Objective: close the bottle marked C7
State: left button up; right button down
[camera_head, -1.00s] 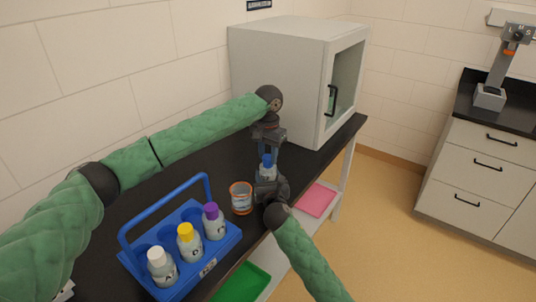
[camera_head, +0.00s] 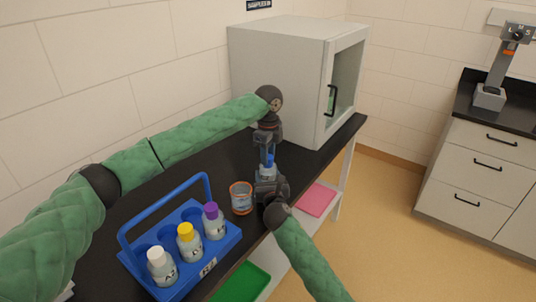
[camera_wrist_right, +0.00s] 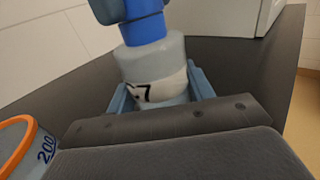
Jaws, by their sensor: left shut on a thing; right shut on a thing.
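The bottle (camera_wrist_right: 158,68) is grey-white with a pale label that shows a 7; the rest of the marking is turned away or hidden. My right gripper (camera_head: 270,184) is shut around its body, and its fingers show on both sides in the right wrist view. A blue cap (camera_wrist_right: 146,29) sits at the bottle's top with no clear gap; how tightly it is seated I cannot tell. The cap also shows in the head view (camera_head: 268,162). My left gripper (camera_head: 267,152) comes from above and is shut on the cap. The bottle is mostly hidden in the head view.
A blue carrier (camera_head: 140,262) with white-, yellow- and purple-capped bottles stands at the front left of the black bench. An orange-rimmed beaker (camera_head: 241,199) stands close beside my right gripper. A grey cabinet (camera_head: 275,75) stands behind. Green and pink trays lie below.

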pick_arm(q)
jog(key=m, duration=0.3)
jog(key=shift+a, duration=0.1)
jog(key=o, duration=1.1)
jog(key=shift+c, duration=0.2)
jog(key=shift+r, duration=2.25)
jog(key=shift+c, duration=0.2)
